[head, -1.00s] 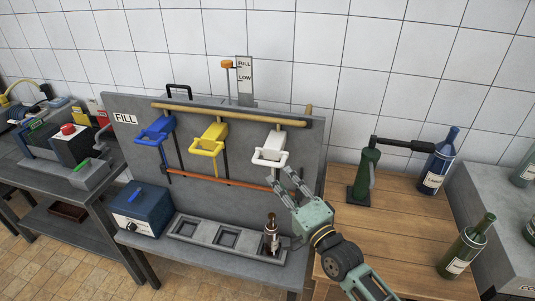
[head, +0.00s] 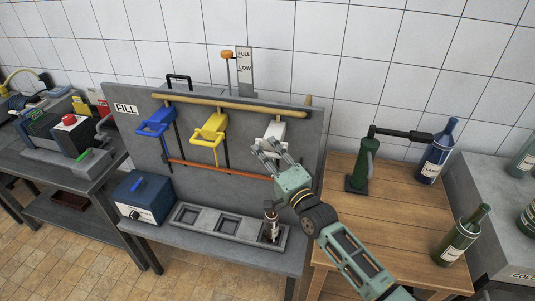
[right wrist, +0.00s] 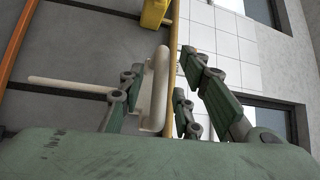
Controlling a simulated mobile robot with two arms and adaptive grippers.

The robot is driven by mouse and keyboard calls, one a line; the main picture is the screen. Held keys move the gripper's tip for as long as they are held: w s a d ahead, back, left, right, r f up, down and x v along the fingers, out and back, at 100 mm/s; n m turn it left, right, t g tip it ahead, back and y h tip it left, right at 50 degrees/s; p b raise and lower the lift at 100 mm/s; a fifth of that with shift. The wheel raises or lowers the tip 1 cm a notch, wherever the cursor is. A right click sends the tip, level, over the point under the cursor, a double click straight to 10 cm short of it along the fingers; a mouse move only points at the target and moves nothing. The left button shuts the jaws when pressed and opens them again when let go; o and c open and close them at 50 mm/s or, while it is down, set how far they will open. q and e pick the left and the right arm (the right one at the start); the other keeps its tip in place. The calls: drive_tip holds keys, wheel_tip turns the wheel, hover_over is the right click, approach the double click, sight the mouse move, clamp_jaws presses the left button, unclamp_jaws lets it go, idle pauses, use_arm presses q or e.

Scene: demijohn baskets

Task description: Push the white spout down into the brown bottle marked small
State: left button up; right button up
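The white spout (head: 275,129) is the rightmost of three on the grey fill panel. Its front handle is mostly hidden by my right gripper (head: 266,150) in the head view. In the right wrist view the white handle (right wrist: 156,85) stands between the spread fingers of the gripper (right wrist: 155,100), which look open with gaps beside it. The small brown bottle (head: 271,229) stands upright in the rightmost tray slot, below the spout; its label is too small to read and my forearm is close to it. My left gripper is out of view.
The yellow spout (head: 212,128) and blue spout (head: 157,121) hang to the left. A green corking tool (head: 365,165), a blue bottle (head: 437,153) and a green bottle (head: 461,238) stand on the wooden table (head: 400,205). A blue box (head: 146,196) sits left of the slotted tray (head: 188,217).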

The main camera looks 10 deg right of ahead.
clamp_jaws()
idle(0.3)
wheel_tip(320, 180, down, 22)
drive_tip(key=b, duration=2)
drive_tip(key=shift+f, duration=0.1)
drive_tip(key=shift+o, duration=0.2)
unclamp_jaws()
